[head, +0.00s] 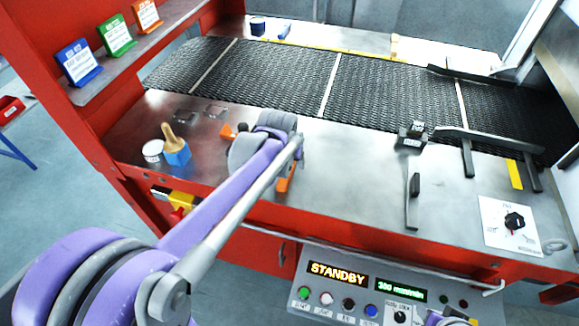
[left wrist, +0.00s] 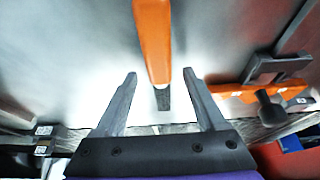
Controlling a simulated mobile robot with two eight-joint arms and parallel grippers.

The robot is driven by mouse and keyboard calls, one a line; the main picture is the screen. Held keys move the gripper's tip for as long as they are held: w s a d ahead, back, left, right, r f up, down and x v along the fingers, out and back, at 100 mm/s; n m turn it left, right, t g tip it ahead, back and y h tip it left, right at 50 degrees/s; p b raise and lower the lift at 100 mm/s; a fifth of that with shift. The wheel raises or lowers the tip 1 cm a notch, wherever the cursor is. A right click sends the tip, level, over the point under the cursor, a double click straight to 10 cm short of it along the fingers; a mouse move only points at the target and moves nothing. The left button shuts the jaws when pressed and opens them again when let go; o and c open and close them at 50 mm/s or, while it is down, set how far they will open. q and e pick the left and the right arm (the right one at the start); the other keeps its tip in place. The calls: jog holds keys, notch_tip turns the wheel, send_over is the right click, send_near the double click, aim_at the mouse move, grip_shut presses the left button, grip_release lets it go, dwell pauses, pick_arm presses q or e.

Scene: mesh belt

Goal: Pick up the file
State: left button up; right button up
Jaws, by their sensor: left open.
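An orange-handled tool with a short dark end, which looks like the file (left wrist: 153,38), lies on the metal worktop in the left wrist view. Its dark end points down the picture, toward my gripper. My left gripper (left wrist: 160,77) is open, with its two grey fingers on either side of the tool's lower part and apart from it in the picture. I cannot tell the height between them. In the head view my left wrist hides most of this spot. Orange patches show beside it, one on the left (head: 227,131) and one below (head: 285,183). My right gripper is not in view.
A blue pot with a wooden-handled brush (head: 177,153) and a white roll (head: 153,150) stand left of my wrist. A black mesh belt (head: 280,75) runs behind. A dark upright bracket (head: 413,190) stands to the right. The worktop between wrist and bracket is clear.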

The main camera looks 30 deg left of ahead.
aim_at(290, 164)
pick_arm(q)
grip_shut()
dwell(0.4)
notch_tip(290, 164, up, 10)
jog(key=shift+p, duration=0.35)
jog(key=c, duration=0.6)
grip_release()
grip_shut()
jog(key=shift+f, duration=0.1)
